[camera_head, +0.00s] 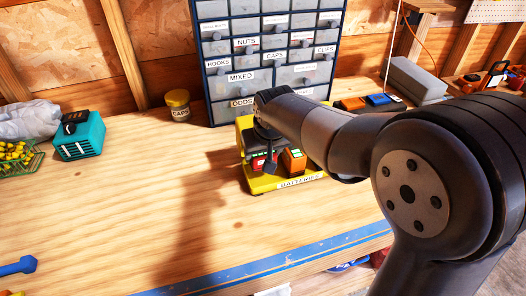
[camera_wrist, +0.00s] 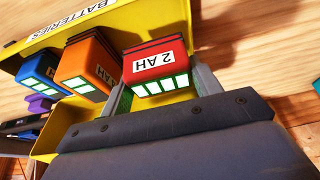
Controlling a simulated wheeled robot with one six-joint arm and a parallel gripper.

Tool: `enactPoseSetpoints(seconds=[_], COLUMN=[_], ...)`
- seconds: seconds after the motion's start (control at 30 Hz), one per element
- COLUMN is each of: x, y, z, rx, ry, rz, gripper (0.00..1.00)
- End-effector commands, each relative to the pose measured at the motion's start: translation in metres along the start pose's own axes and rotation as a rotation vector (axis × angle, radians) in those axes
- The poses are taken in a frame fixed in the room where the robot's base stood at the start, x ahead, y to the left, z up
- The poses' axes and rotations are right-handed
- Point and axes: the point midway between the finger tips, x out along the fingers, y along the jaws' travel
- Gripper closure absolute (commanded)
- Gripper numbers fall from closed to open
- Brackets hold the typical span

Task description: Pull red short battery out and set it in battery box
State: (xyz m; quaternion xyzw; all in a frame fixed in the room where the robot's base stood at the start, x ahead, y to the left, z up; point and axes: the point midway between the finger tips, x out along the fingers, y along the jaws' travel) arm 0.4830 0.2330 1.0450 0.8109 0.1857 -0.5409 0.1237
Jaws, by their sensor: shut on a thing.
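The red short battery (camera_wrist: 152,64), labelled "2 AH" with green bars on its end, sits between my gripper's (camera_wrist: 160,88) two fingers in the wrist view. My gripper is shut on it. In the head view the red battery (camera_head: 259,163) shows partly below my gripper (camera_head: 265,160). The battery is at the yellow battery box (camera_head: 262,185), which bears a "BATTERIES" label; it also shows in the wrist view (camera_wrist: 125,25). Whether the battery touches the box floor I cannot tell.
An orange battery (camera_wrist: 88,65) stands close beside the red one, with a blue battery (camera_wrist: 40,68) farther left. The drawer cabinet (camera_head: 265,50) rises behind the box. A teal charger-like block (camera_head: 80,136) and yellow-lidded jar (camera_head: 178,104) stand left.

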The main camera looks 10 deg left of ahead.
Motion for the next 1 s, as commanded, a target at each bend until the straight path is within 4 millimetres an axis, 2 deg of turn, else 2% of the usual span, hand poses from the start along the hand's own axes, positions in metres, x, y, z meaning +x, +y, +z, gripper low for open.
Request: enactPoseSetpoints(seconds=[0.57, 1.0], x=[0.0, 0.015], y=[0.0, 0.0], z=[0.0, 0.006], rx=[0.0, 0.0], ry=[0.001, 0.001], rz=[0.0, 0.0], gripper=[0.68, 0.68])
